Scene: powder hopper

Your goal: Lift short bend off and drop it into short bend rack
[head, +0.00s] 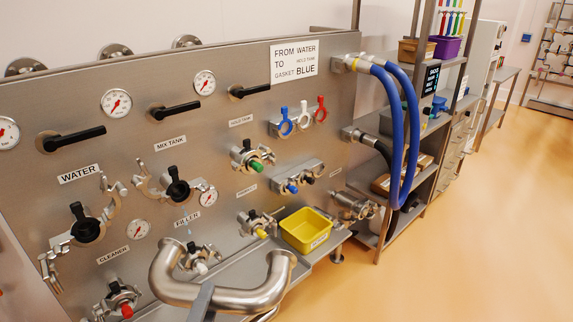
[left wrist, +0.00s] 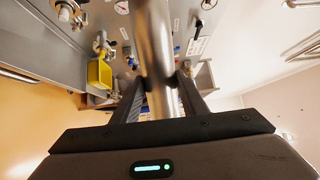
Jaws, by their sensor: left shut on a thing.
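The short bend (head: 225,297) is a shiny steel U-shaped pipe low in the head view, in front of the panel (head: 225,100). Its two ends point up and towards the panel, and both look clear of the ports. My left gripper (head: 203,300) is shut on the bend's middle, partly hidden behind the picture's lower edge. In the left wrist view the bend (left wrist: 154,40) runs between the two fingers (left wrist: 160,88). I cannot pick out the short bend rack for certain. My right gripper is not in view.
Capped ports and valves with black handles cover the panel, including the filler port (head: 200,262). A yellow bin (head: 308,231) sits on a steel ledge right of the bend. Blue hoses (head: 410,130) hang by a shelf (head: 425,180). The orange floor at right is clear.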

